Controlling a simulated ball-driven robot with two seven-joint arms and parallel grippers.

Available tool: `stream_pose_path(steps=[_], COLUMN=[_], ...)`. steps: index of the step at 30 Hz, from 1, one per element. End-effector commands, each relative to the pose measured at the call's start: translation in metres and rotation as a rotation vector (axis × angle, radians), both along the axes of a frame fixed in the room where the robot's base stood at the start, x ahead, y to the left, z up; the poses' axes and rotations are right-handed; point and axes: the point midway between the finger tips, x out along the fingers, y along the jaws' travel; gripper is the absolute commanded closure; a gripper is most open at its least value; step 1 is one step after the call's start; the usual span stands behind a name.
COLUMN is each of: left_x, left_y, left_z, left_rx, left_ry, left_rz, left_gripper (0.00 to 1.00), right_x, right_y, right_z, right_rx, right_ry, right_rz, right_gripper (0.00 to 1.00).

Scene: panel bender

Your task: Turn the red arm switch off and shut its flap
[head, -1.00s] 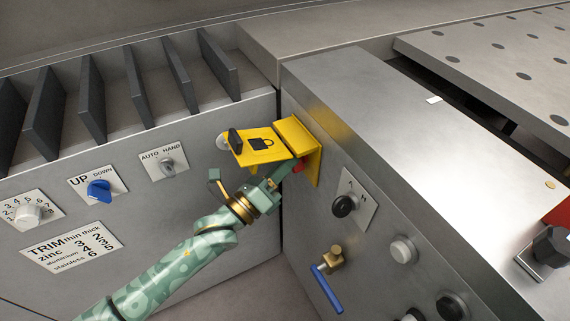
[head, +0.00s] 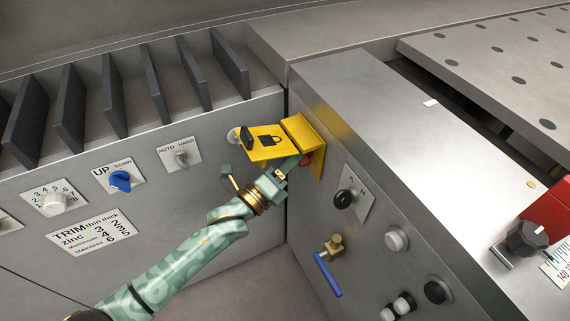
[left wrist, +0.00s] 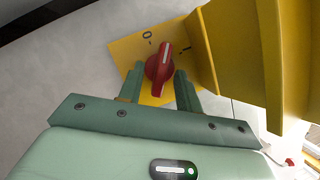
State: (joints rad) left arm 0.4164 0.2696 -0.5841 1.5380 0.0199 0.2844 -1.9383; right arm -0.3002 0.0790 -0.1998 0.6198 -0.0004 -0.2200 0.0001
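The red arm switch (left wrist: 158,68) sits on a yellow plate marked O and I in the left wrist view. Its white pointer line faces upward in the picture, between the marks. In the head view only a bit of its red (head: 306,160) shows under the flap. The yellow flap (head: 285,148) with a padlock sign stands raised, sticking out over my gripper; it also shows at the right of the left wrist view (left wrist: 270,50). My left gripper (left wrist: 159,80) is open, its fingers apart on either side of the knob's lower end. Contact cannot be told. My right gripper is not in view.
A black knob (head: 344,199), a white button (head: 396,239) and a blue-handled valve (head: 328,274) are on the right-hand panel. A blue UP/DOWN knob (head: 120,181) and an AUTO/HAND switch (head: 181,159) are on the left panel. Dark fins line the ledge above.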

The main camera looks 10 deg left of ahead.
Motion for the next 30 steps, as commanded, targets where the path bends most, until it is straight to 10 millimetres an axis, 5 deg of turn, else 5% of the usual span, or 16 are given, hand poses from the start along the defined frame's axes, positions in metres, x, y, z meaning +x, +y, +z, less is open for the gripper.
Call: stream_pose_path(steps=[5, 19, 30], left_x=[-0.016, -0.111, -0.131], left_y=[0.012, 0.077, 0.091], left_z=[-0.003, -0.027, -0.034], left_rx=[0.003, 0.002, 0.0], left_ry=[0.001, 0.003, 0.001], left_rz=[0.002, 0.001, 0.0], left_gripper=[0.65, 0.65, 0.65], right_x=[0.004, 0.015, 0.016], right_y=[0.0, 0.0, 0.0], right_z=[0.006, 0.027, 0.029], right_rx=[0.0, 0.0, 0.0], right_ry=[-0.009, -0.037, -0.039], right_rz=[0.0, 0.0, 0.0], right_gripper=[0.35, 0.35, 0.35])
